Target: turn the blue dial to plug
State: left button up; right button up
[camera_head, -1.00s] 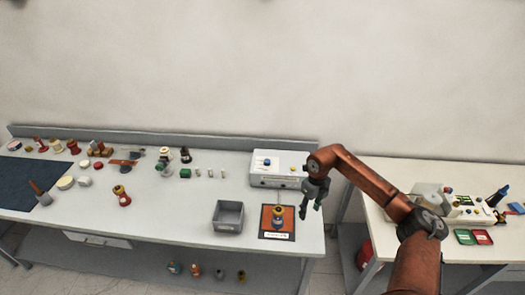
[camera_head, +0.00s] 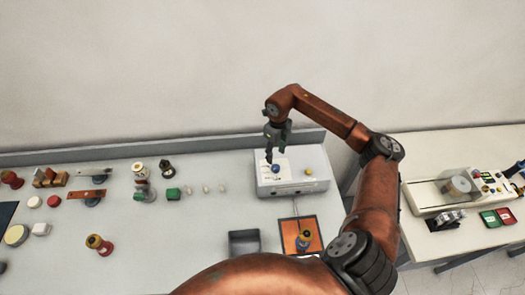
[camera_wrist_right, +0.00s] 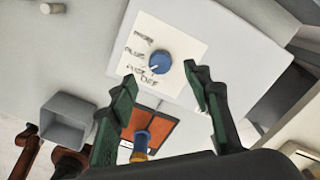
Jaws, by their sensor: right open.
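The blue dial (camera_wrist_right: 160,62) sits on a white label plate on the sloped face of the white box (camera_head: 290,186). Handwritten-style words are along its left and lower side; one seems to read PLUG and the lowest OFF. A pale mark shows at the dial's lower left edge. In the head view the blue dial (camera_head: 276,168) is partly beside the fingers. My right gripper (camera_head: 269,158) is open and points down over the box. In the right wrist view its two green-padded fingers (camera_wrist_right: 160,74) lie either side of the dial, apart from it. My left gripper is out of view.
A yellow knob (camera_head: 308,171) is on the same box. In front are a grey bin (camera_head: 244,243) and an orange mat (camera_head: 290,229) with a blue-and-yellow bushing. Several small parts lie to the left. A second table (camera_head: 455,235) stands to the right.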

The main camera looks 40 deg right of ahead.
aim_at(276, 167)
jog(key=shift+w+f, duration=0.15)
jog(key=shift+w, duration=0.05)
jog(key=shift+f, duration=0.3)
jog(key=s+f+p, duration=0.1)
jog(key=s+f, duration=0.1)
jog(key=f, duration=0.1)
jog(key=shift+s+p, duration=0.3)
jog(key=shift+s, duration=0.05)
jog(key=shift+w+f, duration=0.35)
jog(key=shift+f, duration=0.3)
jog(key=shift+w+f, duration=0.3)
jog(key=shift+f, duration=0.3)
jog(key=shift+w+f+p, duration=0.3)
jog(key=shift+w+f, duration=0.3)
jog(key=shift+f, duration=0.05)
jog(key=shift+s+r, duration=0.25)
jog(key=shift+s, duration=0.45)
jog(key=shift+c, duration=0.3)
jog(key=shift+w+f, duration=0.15)
jog(key=shift+w, duration=0.25)
jog(key=c, duration=0.5)
jog(key=shift+s, duration=0.2)
jog(key=shift+c, duration=1.3)
jog(key=c, duration=0.3)
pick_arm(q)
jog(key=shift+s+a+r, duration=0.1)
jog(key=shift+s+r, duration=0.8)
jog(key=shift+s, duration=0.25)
pick_arm(e)
jog(key=shift+c, duration=0.2)
